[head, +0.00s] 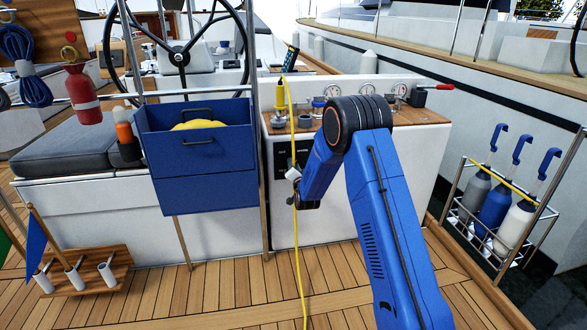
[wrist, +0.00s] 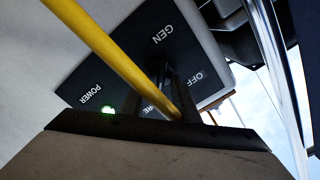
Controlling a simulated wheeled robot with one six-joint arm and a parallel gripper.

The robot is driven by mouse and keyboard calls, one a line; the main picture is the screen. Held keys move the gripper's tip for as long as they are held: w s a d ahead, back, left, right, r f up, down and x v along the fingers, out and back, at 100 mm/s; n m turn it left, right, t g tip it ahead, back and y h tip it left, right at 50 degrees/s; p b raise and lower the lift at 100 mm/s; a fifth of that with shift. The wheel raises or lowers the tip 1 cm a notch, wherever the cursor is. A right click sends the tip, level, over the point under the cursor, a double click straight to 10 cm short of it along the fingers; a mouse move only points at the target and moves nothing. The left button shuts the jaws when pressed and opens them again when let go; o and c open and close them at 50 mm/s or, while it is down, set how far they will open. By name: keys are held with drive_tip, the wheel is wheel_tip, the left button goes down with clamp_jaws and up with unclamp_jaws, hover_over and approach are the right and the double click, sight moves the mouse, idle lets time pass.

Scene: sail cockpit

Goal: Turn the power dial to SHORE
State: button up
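The black power panel (head: 283,158) is on the front of the white console in the head view, partly behind my gripper (head: 293,174). In the wrist view the panel (wrist: 133,55) shows GEN, OFF and POWER, plus a label ending in "RE" partly covered by the yellow cable.
A yellow cable (head: 292,120) hangs from the console top to the deck, passing close to my gripper; it crosses the wrist view (wrist: 105,50) in front of the panel. A blue box (head: 205,182) is left of the panel.

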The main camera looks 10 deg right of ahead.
drive_tip(key=shift+s, duration=0.1)
drive_tip(key=s, duration=1.7)
drive_tip(key=shift+s+r, duration=0.1)
drive_tip(key=s+d+r+n+g, duration=0.3)
drive_tip(key=s+r+n+g, duration=0.25)
drive_tip(key=s+r, duration=1.05)
drive_tip(key=s+d+n+g, duration=0.2)
drive_tip(key=s+g, duration=0.2)
drive_tip(key=s, duration=1.5)
drive_tip(key=s+d+n+g, duration=0.1)
drive_tip(key=s+g, duration=0.2)
drive_tip(key=s, duration=1.7)
drive_tip(key=shift+d+n+g, duration=0.35)
drive_tip(key=shift+s, duration=0.1)
